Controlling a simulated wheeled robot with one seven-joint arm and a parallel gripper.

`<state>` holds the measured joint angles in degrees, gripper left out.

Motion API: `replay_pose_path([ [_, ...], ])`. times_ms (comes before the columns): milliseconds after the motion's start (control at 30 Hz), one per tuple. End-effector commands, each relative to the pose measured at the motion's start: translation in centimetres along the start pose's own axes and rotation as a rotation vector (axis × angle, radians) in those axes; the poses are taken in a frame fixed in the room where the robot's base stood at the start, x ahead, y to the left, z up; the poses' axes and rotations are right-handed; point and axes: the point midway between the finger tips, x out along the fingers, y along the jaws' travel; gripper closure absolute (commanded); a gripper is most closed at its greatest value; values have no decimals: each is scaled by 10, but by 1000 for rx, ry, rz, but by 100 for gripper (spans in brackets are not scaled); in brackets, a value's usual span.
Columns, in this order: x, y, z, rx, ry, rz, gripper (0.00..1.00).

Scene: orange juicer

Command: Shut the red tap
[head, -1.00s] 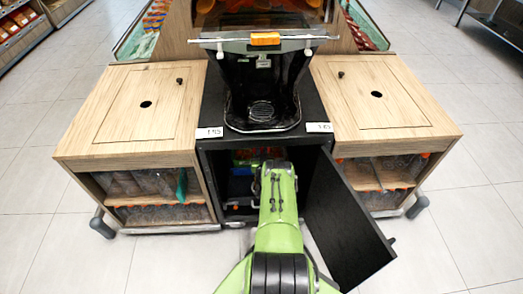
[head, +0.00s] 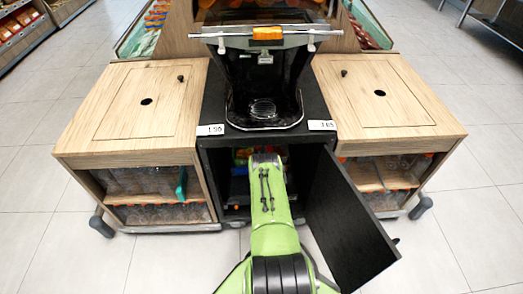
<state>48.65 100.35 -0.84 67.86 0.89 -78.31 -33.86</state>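My green arm reaches forward into the open lower compartment of the black juicer cabinet (head: 215,160). My gripper is hidden behind the arm inside the compartment, so I cannot see its fingers or what they touch. I cannot make out the red tap for sure. Small coloured things (head: 242,154) show at the top of the opening beside the arm. A blue thing (head: 239,190) shows to the left of the arm, with a small orange-red spot below it, too small to identify.
The black cabinet door (head: 345,215) stands open to the right of my arm. The juicer (head: 263,75) sits above the compartment. Wooden cabinets with bottles stand at left (head: 140,115) and right (head: 385,100). The tiled floor (head: 60,240) is clear at both sides.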

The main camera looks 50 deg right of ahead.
Motion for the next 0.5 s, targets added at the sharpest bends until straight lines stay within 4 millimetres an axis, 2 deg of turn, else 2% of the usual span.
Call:
replay_pose_path([
  [500,-2,-11,4,-490,-4,-6,100],
])
